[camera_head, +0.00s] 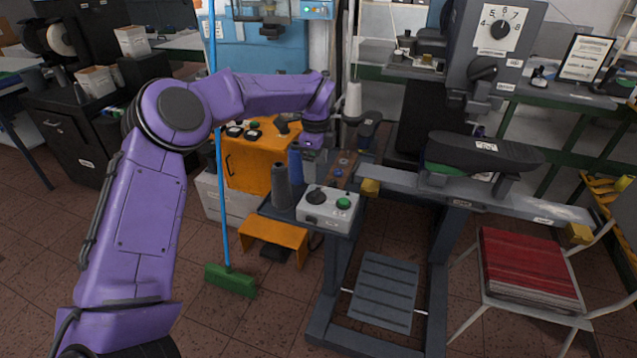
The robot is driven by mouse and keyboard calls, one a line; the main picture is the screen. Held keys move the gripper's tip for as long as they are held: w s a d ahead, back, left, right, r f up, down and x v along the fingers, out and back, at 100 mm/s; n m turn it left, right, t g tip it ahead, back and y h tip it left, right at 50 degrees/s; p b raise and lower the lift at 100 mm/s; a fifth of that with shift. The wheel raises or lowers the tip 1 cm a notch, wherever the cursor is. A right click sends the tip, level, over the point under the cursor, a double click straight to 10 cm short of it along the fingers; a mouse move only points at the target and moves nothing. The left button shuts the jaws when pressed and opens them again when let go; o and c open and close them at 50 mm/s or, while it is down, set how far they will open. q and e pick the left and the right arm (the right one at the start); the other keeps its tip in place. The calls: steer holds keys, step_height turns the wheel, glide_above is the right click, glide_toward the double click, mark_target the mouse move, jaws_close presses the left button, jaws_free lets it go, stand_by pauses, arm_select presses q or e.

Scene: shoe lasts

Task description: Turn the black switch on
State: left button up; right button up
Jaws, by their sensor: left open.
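A light grey control box (325,214) sits at the front end of the dark machine table. The black switch (316,195) is a round knob on the left of its top face, and a green button (343,203) is on the right. My purple left arm reaches in from the left, and its gripper (312,176) points down just behind and above the box, near the black switch. It is open, and its fingertips are small and hard to make out. I cannot tell whether it touches the switch. My right gripper is not in view.
Dark and blue thread cones (281,186) stand just left of the box. A grey press machine with a dial (498,30) and a black shoe-last pad (484,152) is to the right. A green broom (231,280), an orange stool (272,236) and a red-cushioned chair (525,266) are around.

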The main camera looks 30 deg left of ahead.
mark_target(316, 191)
arm_select(q)
step_height(316, 191, down, 7)
steer(key=shift+r+p, duration=0.1)
steer(key=shift+p, duration=0.85)
steer(key=shift+f, duration=0.5)
steer(key=c, duration=1)
